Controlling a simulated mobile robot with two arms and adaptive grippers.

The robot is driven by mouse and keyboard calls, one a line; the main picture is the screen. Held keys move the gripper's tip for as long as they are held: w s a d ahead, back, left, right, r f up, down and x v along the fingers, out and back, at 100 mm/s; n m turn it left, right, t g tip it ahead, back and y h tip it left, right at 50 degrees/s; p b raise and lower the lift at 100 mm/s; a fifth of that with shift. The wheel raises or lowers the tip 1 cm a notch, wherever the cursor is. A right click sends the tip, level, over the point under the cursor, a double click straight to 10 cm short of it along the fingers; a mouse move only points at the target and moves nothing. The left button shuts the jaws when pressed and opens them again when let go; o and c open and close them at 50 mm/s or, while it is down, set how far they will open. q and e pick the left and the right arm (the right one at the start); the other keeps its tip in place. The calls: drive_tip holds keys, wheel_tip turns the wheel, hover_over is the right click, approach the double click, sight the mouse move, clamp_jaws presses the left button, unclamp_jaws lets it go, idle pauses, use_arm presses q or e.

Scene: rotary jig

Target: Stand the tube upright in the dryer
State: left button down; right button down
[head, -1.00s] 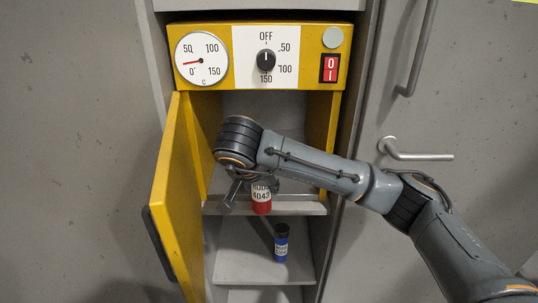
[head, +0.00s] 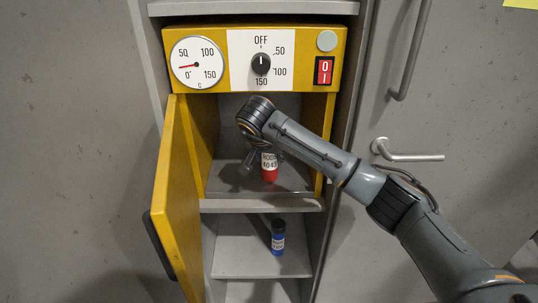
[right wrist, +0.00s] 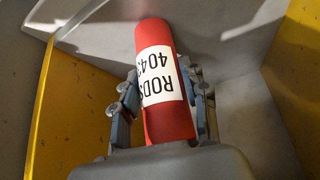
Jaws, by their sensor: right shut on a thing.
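The red tube (head: 269,174) has a white label reading RODS 404 and a last digit that is hard to read. It is upright inside the yellow dryer (head: 326,140), at or just above its grey floor; I cannot tell if it touches. My right gripper (head: 256,160) is shut on the tube, reaching in through the open front. In the right wrist view the red tube (right wrist: 162,70) sits between the fingers of the right gripper (right wrist: 163,100). The left gripper is not in view.
The dryer's yellow door (head: 178,200) stands open on the left. A blue tube with a dark cap (head: 278,240) stands on the lower shelf (head: 240,262). The control panel with gauge, knob and red switch (head: 324,70) is above the opening. A grey cabinet door with handles is at right.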

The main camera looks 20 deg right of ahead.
drive_tip(key=shift+r, duration=0.1)
drive_tip(key=shift+f, duration=0.2)
drive_tip(key=c, duration=0.7)
unclamp_jaws()
drive_tip(key=shift+s+a+r, duration=0.15)
drive_tip(key=shift+r, duration=0.4)
drive_tip(key=b+v, duration=0.1)
drive_tip(key=v, duration=1)
drive_tip(key=shift+s, duration=0.15)
